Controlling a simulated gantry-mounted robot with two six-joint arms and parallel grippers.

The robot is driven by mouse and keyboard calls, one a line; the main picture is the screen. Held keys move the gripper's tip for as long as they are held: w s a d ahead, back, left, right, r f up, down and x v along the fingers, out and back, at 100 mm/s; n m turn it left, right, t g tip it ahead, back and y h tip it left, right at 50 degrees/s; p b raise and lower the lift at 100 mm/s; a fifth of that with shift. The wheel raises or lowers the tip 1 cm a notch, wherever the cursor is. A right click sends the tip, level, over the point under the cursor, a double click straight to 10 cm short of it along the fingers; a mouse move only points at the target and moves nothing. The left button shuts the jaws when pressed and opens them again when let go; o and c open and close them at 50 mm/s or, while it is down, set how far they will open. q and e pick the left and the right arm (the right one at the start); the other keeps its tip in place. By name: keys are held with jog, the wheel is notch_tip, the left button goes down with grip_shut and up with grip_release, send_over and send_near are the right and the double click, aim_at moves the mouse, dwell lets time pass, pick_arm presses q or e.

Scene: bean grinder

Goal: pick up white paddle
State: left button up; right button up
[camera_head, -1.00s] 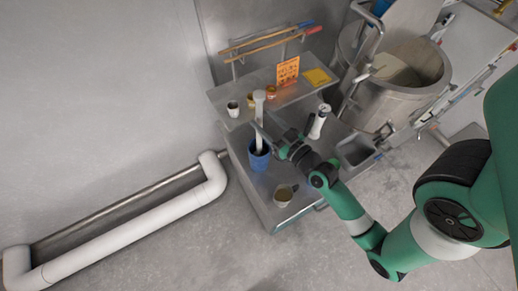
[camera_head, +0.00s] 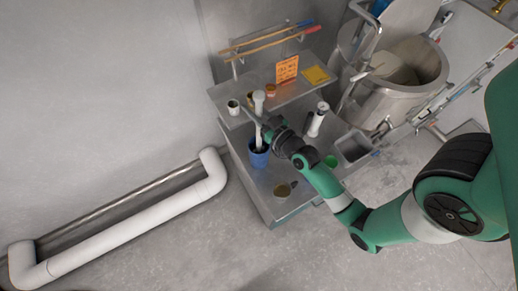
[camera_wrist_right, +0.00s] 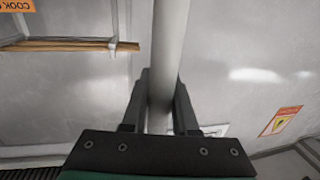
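The white paddle (camera_head: 259,98) stands nearly upright, its lower end inside a blue container (camera_head: 258,158) on the steel table. My right gripper (camera_head: 260,124) is at the paddle's shaft, above the container rim. In the right wrist view, the pale shaft (camera_wrist_right: 168,50) runs between the two dark fingers (camera_wrist_right: 164,100). The fingers lie very close on both sides, but I cannot tell whether they press on it. My left gripper is not in view.
A white cup (camera_head: 233,107) and small jars stand on the raised shelf behind. A white bottle-like object (camera_head: 317,120) stands right of the gripper. A large steel pot (camera_head: 405,85) stands at the right.

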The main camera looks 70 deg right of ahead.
grip_shut()
jog(key=shift+r, duration=0.1)
